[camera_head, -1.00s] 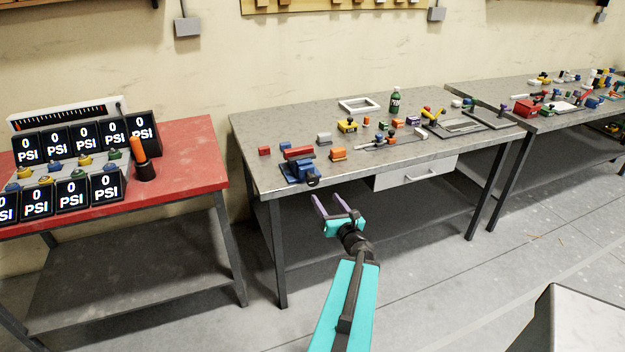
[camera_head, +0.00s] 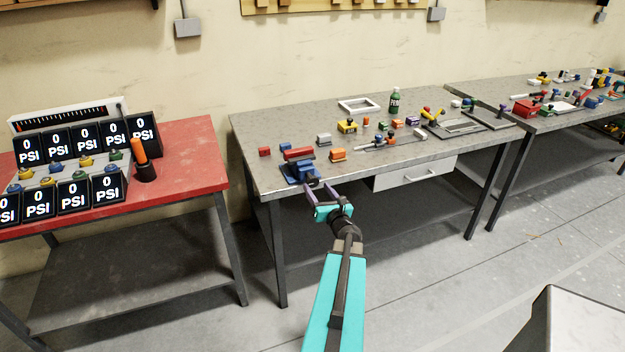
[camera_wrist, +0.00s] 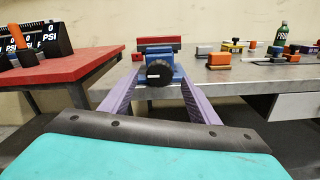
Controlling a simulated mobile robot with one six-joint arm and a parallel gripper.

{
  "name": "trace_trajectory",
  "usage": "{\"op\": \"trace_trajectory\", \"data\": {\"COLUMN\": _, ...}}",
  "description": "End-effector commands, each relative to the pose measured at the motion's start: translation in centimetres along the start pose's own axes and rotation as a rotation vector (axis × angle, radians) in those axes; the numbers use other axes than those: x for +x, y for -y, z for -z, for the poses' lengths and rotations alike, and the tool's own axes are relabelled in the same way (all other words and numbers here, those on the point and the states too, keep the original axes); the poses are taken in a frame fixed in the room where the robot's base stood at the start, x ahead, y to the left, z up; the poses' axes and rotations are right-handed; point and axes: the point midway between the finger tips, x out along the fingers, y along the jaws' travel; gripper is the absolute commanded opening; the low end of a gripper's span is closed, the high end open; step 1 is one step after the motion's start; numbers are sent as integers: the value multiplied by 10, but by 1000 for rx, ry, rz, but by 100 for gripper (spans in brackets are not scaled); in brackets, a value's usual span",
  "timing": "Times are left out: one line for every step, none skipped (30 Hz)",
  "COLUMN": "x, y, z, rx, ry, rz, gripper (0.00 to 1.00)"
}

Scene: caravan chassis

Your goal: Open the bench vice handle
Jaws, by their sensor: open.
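The bench vice (camera_head: 301,170) is blue with a red top and sits at the front left edge of the grey workbench. In the wrist view the vice (camera_wrist: 161,60) is straight ahead, and its dark round handle (camera_wrist: 160,74) faces me with a short white mark on it. My gripper (camera_head: 318,189) is open with purple fingers pointing at the vice. In the wrist view the fingers (camera_wrist: 158,90) spread to either side of the handle, with nothing held between them. I cannot tell whether the fingertips reach level with the handle. In the head view the fingertips partly hide the handle.
The grey workbench (camera_head: 245,150) carries several small coloured blocks, a white frame (camera_head: 359,105) and a green bottle (camera_head: 395,100). A drawer (camera_head: 415,172) hangs under its front. A red table (camera_head: 195,160) with PSI displays stands at left. Floor in front is open.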

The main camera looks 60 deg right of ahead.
Motion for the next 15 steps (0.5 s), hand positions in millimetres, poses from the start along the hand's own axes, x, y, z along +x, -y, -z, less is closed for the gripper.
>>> {"op": "trace_trajectory", "data": {"x": 7, "y": 0, "z": -1, "rx": 1, "ry": 0, "rz": -1, "gripper": 55}}
{"op": "trace_trajectory", "data": {"x": 10, "y": 0, "z": -1, "rx": 1, "ry": -1, "rz": -1, "gripper": 55}}
{"op": "trace_trajectory", "data": {"x": 13, "y": 0, "z": -1, "rx": 1, "ry": -1, "rz": 0, "gripper": 55}}
{"op": "trace_trajectory", "data": {"x": 16, "y": 0, "z": -1, "rx": 0, "ry": -1, "rz": -1, "gripper": 55}}
{"op": "trace_trajectory", "data": {"x": 19, "y": 0, "z": -1, "rx": 0, "ry": -1, "rz": -1, "gripper": 55}}
{"op": "trace_trajectory", "data": {"x": 22, "y": 0, "z": -1, "rx": 0, "ry": -1, "rz": -1, "gripper": 55}}
{"op": "trace_trajectory", "data": {"x": 25, "y": 0, "z": -1, "rx": 0, "ry": -1, "rz": -1, "gripper": 55}}
{"op": "trace_trajectory", "data": {"x": 28, "y": 0, "z": -1, "rx": 0, "ry": -1, "rz": -1, "gripper": 55}}
{"op": "trace_trajectory", "data": {"x": 31, "y": 0, "z": -1, "rx": 0, "ry": -1, "rz": -1, "gripper": 55}}
{"op": "trace_trajectory", "data": {"x": 34, "y": 0, "z": -1, "rx": 0, "ry": 0, "rz": 0, "gripper": 55}}
{"op": "trace_trajectory", "data": {"x": 37, "y": 0, "z": -1, "rx": 0, "ry": 0, "rz": -1, "gripper": 55}}
{"op": "trace_trajectory", "data": {"x": 40, "y": 0, "z": -1, "rx": 0, "ry": 0, "rz": -1, "gripper": 55}}
{"op": "trace_trajectory", "data": {"x": 43, "y": 0, "z": -1, "rx": 0, "ry": 0, "rz": -1, "gripper": 55}}
{"op": "trace_trajectory", "data": {"x": 45, "y": 0, "z": -1, "rx": 0, "ry": 0, "rz": -1, "gripper": 55}}
{"op": "trace_trajectory", "data": {"x": 48, "y": 0, "z": -1, "rx": 0, "ry": -1, "rz": -1, "gripper": 55}}
